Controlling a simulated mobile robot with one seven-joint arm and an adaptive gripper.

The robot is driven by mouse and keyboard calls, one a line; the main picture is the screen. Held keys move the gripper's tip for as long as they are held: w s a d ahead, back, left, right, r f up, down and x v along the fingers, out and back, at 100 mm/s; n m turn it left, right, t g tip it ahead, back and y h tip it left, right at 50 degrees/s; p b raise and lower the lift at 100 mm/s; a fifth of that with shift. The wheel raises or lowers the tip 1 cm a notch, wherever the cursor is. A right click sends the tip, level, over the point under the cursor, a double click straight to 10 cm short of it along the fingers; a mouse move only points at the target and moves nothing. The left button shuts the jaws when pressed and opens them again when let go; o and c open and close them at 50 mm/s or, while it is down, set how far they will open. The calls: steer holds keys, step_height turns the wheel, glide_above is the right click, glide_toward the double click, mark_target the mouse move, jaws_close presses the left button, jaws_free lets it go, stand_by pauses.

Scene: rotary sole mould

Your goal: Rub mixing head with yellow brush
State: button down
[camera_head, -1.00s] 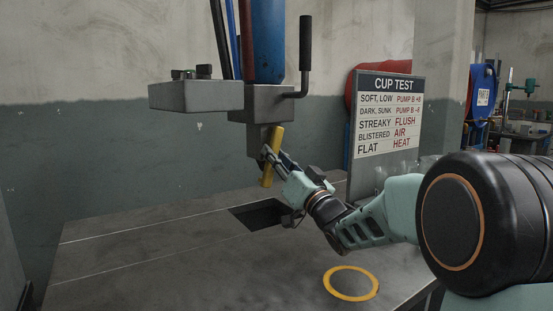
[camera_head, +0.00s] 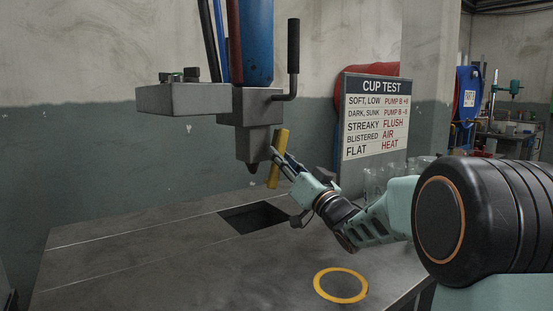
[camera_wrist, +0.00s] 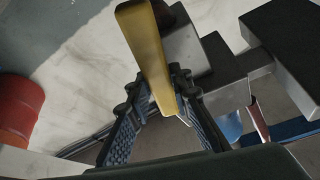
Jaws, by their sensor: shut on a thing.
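The mixing head (camera_head: 252,140) is a grey block with a tapered dark nozzle, hanging under a blue cylinder above the table. The yellow brush (camera_head: 278,158) is held nearly upright just right of the nozzle; I cannot tell whether they touch. My gripper (camera_head: 280,163) is shut on the brush, reaching in from the right. In the wrist view the yellow brush (camera_wrist: 150,55) stands up between the fingers, with the grey mixing head (camera_wrist: 192,62) behind it. The brush's bristles cannot be made out.
The grey table (camera_head: 130,260) has a dark square opening (camera_head: 254,217) below the head and a yellow ring (camera_head: 341,285) at the front right. A black handle (camera_head: 293,47) and a grey side block (camera_head: 182,98) jut from the head. A cup test sign (camera_head: 376,115) stands behind on the right.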

steer(key=shift+s+d+b, duration=0.35)
steer(key=shift+s+d, duration=1.1)
steer(key=shift+s, duration=0.3)
steer(key=shift+s+d, duration=1)
steer(key=shift+s, duration=0.15)
